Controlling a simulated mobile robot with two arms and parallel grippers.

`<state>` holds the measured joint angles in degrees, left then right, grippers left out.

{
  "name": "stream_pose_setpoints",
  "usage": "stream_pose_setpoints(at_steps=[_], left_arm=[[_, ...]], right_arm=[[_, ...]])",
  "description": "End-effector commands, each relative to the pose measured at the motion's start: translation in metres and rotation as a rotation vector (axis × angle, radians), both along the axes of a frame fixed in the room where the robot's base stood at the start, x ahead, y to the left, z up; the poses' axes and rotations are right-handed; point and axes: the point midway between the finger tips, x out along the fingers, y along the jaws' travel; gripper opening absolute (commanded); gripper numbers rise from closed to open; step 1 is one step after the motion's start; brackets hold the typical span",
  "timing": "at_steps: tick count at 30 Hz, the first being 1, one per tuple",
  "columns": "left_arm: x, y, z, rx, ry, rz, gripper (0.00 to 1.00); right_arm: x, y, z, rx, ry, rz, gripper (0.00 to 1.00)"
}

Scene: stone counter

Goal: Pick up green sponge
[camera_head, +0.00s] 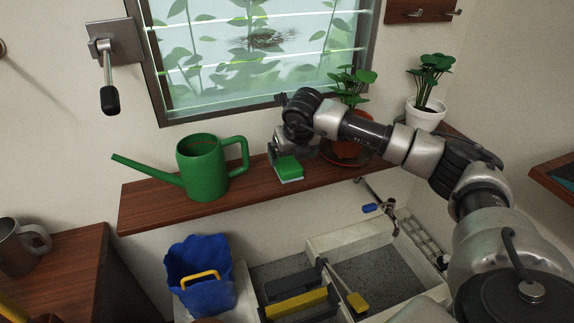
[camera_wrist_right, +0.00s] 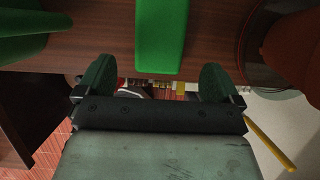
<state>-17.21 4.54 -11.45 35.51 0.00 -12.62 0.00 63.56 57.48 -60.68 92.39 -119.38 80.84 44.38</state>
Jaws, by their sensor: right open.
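The green sponge (camera_head: 288,166) with a pale underside lies on the wooden shelf (camera_head: 140,207), right of the green watering can. My right gripper (camera_head: 290,152) is at the sponge, partly hiding its far side in the head view. In the right wrist view the sponge (camera_wrist_right: 161,36) lies just beyond the open fingers of the right gripper (camera_wrist_right: 157,80), lined up with the gap between them. The fingers look apart from it. My left gripper is not in view.
The green watering can (camera_head: 203,170) stands left on the shelf. A potted plant (camera_head: 352,90) stands close on the right, partly behind my arm; a white pot (camera_head: 425,113) is farther right. The window (camera_head: 258,60) is behind, the sink (camera_head: 375,270) below.

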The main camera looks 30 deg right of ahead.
Motion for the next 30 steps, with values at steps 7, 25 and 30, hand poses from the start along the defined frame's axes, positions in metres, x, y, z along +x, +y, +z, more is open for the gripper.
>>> stream_pose_setpoints(at_steps=[7, 25, 30], left_arm=[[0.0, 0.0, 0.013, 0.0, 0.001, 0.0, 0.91], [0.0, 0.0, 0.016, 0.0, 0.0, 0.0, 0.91], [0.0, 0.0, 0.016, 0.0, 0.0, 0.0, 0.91]], right_arm=[[0.008, -0.001, -0.025, 0.0, 0.003, 0.001, 0.96], [0.017, -0.004, -0.052, 0.002, -0.002, 0.002, 0.76], [0.017, -0.004, -0.052, 0.003, -0.001, 0.001, 0.5]])
